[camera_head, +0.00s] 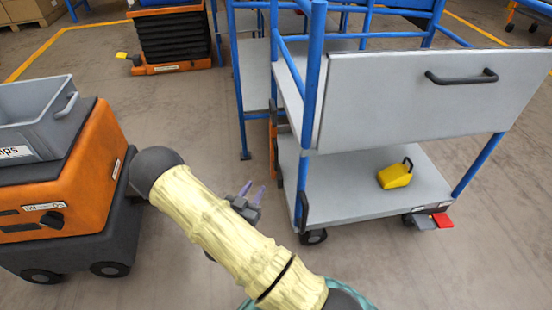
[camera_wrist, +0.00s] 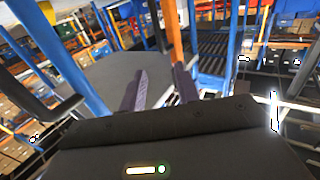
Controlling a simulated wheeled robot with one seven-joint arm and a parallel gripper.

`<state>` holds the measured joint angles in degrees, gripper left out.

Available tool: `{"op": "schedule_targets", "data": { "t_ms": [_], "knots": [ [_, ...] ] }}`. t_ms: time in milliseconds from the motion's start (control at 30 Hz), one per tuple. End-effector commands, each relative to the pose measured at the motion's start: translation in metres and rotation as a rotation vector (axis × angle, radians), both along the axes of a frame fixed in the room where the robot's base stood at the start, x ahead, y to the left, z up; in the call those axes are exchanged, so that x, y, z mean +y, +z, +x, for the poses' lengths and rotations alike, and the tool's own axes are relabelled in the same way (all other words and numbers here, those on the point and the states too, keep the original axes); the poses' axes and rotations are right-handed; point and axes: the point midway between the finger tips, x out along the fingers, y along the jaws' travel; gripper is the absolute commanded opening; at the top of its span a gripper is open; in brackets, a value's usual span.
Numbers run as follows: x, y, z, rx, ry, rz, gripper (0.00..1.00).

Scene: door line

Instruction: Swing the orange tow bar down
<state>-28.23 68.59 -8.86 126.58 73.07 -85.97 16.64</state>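The orange tow bar (camera_head: 274,145) stands upright at the left end of the blue-framed cart (camera_head: 312,85). Part of it is hidden behind a cart post. In the wrist view an upright orange bar (camera_wrist: 173,35), apparently the tow bar, shows beyond the fingertips, close to the right finger's line. My gripper (camera_head: 253,190) has purple fingers and is just left of the bar, partly hidden by my pale yellow arm. In the wrist view my gripper (camera_wrist: 160,78) has its fingers apart with nothing between them. I cannot tell whether a finger touches the bar.
A yellow block with a black handle (camera_head: 395,175) sits on the cart's lower shelf. An orange wheeled unit with a grey bin (camera_head: 38,110) stands at left. An orange lift with black bellows (camera_head: 172,38) stands behind. Floor between them is clear.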

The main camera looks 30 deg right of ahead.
Motion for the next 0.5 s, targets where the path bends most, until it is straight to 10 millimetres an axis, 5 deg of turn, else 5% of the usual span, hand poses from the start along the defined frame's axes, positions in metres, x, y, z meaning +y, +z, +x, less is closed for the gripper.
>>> {"op": "schedule_targets", "data": {
  "t_ms": [500],
  "knots": [
    [-0.0095, -0.0007, 0.0079, -0.005, -0.002, -0.004, 0.32]
  ]
}}
